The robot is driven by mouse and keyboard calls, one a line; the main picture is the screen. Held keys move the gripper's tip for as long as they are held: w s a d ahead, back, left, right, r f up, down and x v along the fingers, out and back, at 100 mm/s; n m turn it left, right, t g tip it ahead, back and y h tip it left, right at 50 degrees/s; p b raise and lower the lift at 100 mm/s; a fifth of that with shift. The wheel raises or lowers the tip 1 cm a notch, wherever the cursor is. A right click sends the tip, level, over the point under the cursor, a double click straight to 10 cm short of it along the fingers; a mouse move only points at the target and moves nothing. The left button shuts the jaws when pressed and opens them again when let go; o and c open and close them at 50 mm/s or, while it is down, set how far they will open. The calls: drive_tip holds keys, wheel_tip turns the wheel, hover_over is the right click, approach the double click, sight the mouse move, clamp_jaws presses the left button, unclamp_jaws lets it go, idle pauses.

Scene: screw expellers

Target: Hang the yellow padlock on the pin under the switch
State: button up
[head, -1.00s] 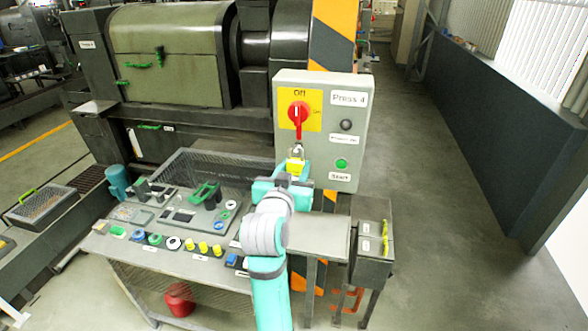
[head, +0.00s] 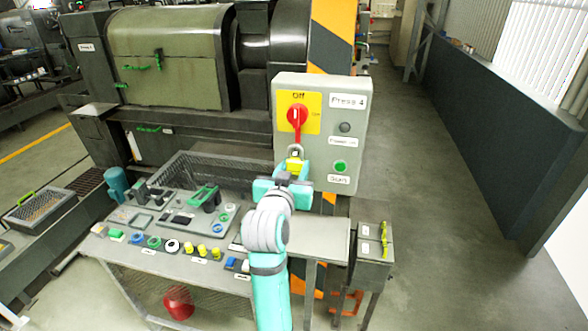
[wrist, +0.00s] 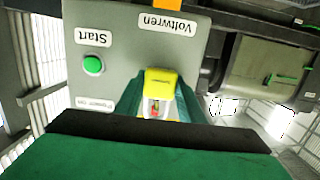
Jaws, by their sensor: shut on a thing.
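The yellow padlock (head: 294,165) is in my gripper (head: 290,176), in front of the lower left part of the grey switch box (head: 351,98). Its grey shackle points up, just below the red switch handle (head: 297,117), which is on a yellow plate marked Off. The pin is too small to make out, so I cannot tell whether the shackle is around it. In the wrist view the yellow padlock body (wrist: 161,82) shows between the teal fingers (wrist: 158,100), with the box behind it.
A bench (head: 215,264) below the box holds several coloured padlocks, green tools and a wire basket. A small grey box (head: 373,247) with yellow pieces stands right of it. The green Start button (head: 340,166) is to the right of my gripper. The floor at the right is clear.

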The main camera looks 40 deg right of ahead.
drive_tip(key=shift+w+d, duration=0.35)
drive_tip(key=shift+d, duration=0.05)
drive_tip(key=shift+w+d+r, duration=0.1)
drive_tip(key=shift+w+r, duration=0.05)
drive_tip(key=shift+d+r, duration=0.1)
idle(0.5)
